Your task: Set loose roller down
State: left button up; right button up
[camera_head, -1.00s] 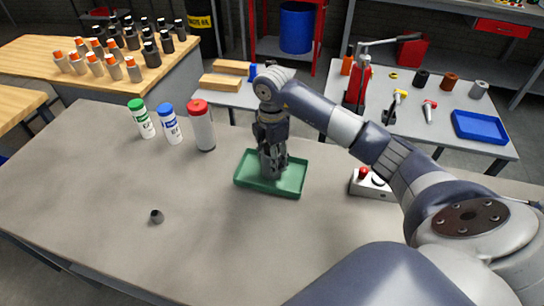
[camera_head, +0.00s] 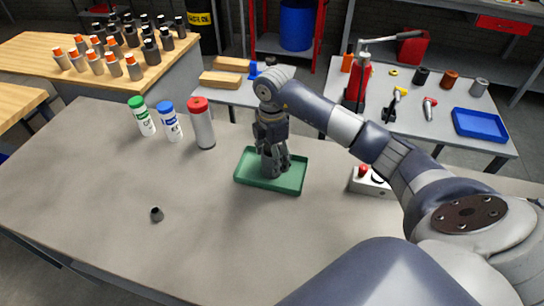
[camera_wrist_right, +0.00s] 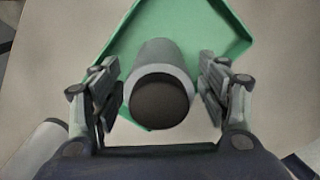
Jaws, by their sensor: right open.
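The roller is a grey cylinder with a dark round end (camera_wrist_right: 160,102) in the right wrist view. It stands in the green tray (camera_head: 250,183), whose green rim also shows in the right wrist view (camera_wrist_right: 225,15). My right gripper (camera_head: 275,170) points down into the tray. Its fingers (camera_wrist_right: 162,92) are open on either side of the roller, with a gap showing on both sides. In the head view the fingers largely hide the roller. My left gripper is not in view.
A red-capped bottle (camera_head: 201,124), a blue-capped bottle (camera_head: 171,122) and a green-capped bottle (camera_head: 142,117) stand left of the tray. A small dark part (camera_head: 156,214) lies on the grey table (camera_head: 90,180). A control box (camera_head: 368,182) with a red button is on the right. The front left is clear.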

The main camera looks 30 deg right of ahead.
notch_tip(320, 180, up, 10)
jog(key=shift+r+b, duration=0.1)
jog(key=shift+b, duration=0.55)
jog(key=shift+r, duration=0.8)
